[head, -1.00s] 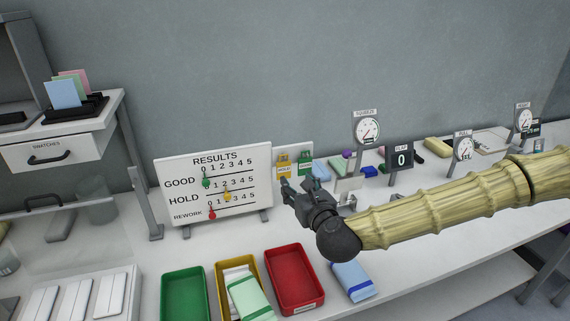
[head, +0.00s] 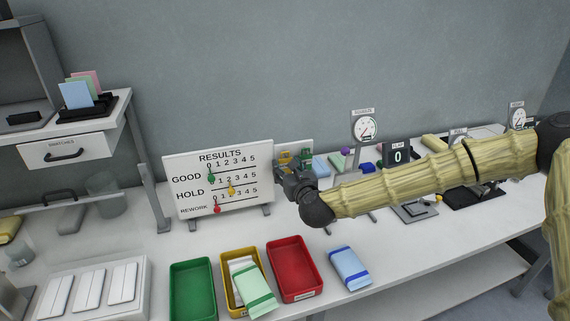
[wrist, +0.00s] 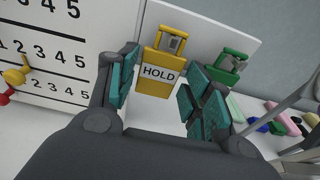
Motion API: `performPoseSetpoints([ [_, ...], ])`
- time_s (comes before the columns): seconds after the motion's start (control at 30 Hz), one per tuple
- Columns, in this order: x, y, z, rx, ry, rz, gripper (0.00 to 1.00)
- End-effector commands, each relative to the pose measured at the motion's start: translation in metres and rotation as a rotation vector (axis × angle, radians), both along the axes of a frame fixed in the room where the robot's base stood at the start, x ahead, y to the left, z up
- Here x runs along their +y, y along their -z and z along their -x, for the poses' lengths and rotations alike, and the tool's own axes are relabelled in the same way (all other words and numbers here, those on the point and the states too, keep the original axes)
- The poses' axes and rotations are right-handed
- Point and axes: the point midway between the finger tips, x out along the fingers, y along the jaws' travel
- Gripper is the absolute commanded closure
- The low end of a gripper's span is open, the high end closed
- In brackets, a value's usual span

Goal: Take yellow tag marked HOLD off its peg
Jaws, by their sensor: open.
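The yellow tag marked HOLD (wrist: 159,74) hangs from its peg on a white panel (wrist: 203,22), seen in the wrist view straight ahead between my fingers. My gripper (wrist: 163,88) is open, with one teal-padded finger on each side of the tag. I cannot tell whether either finger touches it. A green tag (wrist: 221,68) hangs to the right, partly behind my right finger. In the head view my gripper (head: 292,166) is at the panel and covers most of the yellow tag (head: 284,156).
The RESULTS board (head: 218,182) with coloured pegs stands just left of my gripper. Green (head: 193,291), yellow (head: 226,286) and red (head: 293,270) trays lie in front. Gauges and a flap counter (head: 397,154) stand to the right.

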Motion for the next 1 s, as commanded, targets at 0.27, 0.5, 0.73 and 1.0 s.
performPoseSetpoints([
  [0.27, 0.001, 0.000, 0.000, 0.000, -0.001, 0.000, 0.65],
  [0.5, 0.000, 0.000, 0.000, 0.000, 0.000, 0.000, 0.73],
  [0.73, 0.000, 0.000, 0.000, 0.000, 0.000, 0.000, 0.73],
  [1.0, -0.007, -0.003, 0.023, 0.001, -0.002, -0.001, 0.73],
])
